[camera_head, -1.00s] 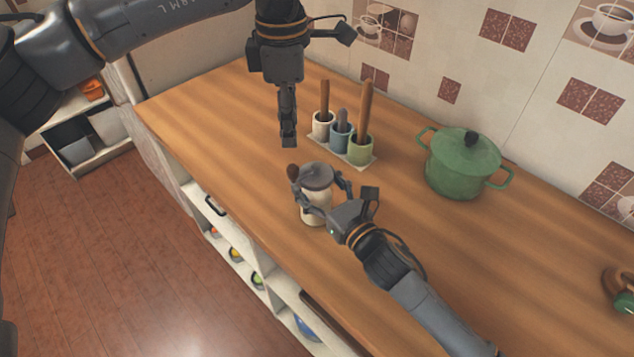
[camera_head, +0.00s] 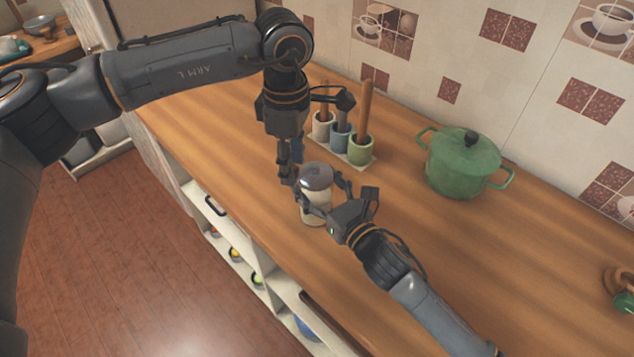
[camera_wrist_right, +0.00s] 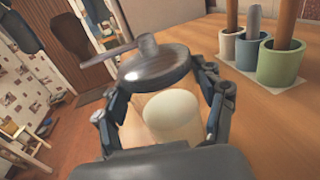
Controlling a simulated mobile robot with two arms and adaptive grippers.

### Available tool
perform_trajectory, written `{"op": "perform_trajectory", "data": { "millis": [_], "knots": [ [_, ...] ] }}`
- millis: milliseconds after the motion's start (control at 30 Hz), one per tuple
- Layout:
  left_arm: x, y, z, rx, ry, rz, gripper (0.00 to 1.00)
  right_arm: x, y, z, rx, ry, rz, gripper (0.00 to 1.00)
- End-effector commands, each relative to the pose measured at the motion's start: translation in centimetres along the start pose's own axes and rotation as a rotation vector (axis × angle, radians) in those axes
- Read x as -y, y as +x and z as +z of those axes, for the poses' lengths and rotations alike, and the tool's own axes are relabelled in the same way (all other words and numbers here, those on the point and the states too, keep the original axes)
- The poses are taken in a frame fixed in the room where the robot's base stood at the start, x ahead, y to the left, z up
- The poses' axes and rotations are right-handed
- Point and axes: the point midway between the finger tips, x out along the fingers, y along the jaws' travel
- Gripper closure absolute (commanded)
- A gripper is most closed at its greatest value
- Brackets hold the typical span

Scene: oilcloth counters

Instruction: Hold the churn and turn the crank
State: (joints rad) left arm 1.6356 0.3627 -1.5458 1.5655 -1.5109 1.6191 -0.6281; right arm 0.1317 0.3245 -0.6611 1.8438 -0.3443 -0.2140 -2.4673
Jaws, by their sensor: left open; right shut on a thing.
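The churn (camera_head: 317,212) is a pale jar with a grey lid (camera_head: 316,176), upright on the wooden counter. My right gripper (camera_head: 321,196) is shut around its body; its fingers also flank the jar in the wrist view (camera_wrist_right: 165,115). The crank arm (camera_wrist_right: 116,51) reaches left from the lid's middle in the wrist view, with a dark knob (camera_wrist_right: 75,42) at its outer end. My left gripper (camera_head: 288,178) is open and points down just left of the lid, at the knob's place. It hides the knob in the head view; whether it touches it, I cannot tell.
A holder with white, blue (camera_head: 340,138) and green (camera_head: 361,149) cups of utensils stands close behind the churn. A green pot (camera_head: 461,165) sits farther right. The counter's front edge runs close to the churn. The counter (camera_head: 430,235) between churn and pot is clear.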

Motion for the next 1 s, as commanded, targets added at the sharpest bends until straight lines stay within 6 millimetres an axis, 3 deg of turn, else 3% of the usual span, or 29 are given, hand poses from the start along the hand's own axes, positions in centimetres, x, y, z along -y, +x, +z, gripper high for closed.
{"op": "perform_trajectory", "data": {
  "millis": [200,500,700,1000],
  "knots": [
    [0.01,1.23,0.0,0.0,0.0,0.0,0.58,0.02,-0.01,-0.11,-0.003,0.0,-0.001,0.92],
    [0.01,1.34,-0.01,0.0,-0.001,0.0,0.58,0.02,-0.01,-0.13,-0.003,0.0,-0.001,0.92],
    [0.01,1.33,0.0,0.0,-0.001,0.0,0.94,0.02,-0.02,-0.14,-0.003,0.0,-0.001,0.92],
    [-0.4,1.33,-0.47,0.0,-0.003,0.0,0.95,0.02,-0.02,-0.14,-0.003,0.0,-0.001,0.92]
  ]
}}
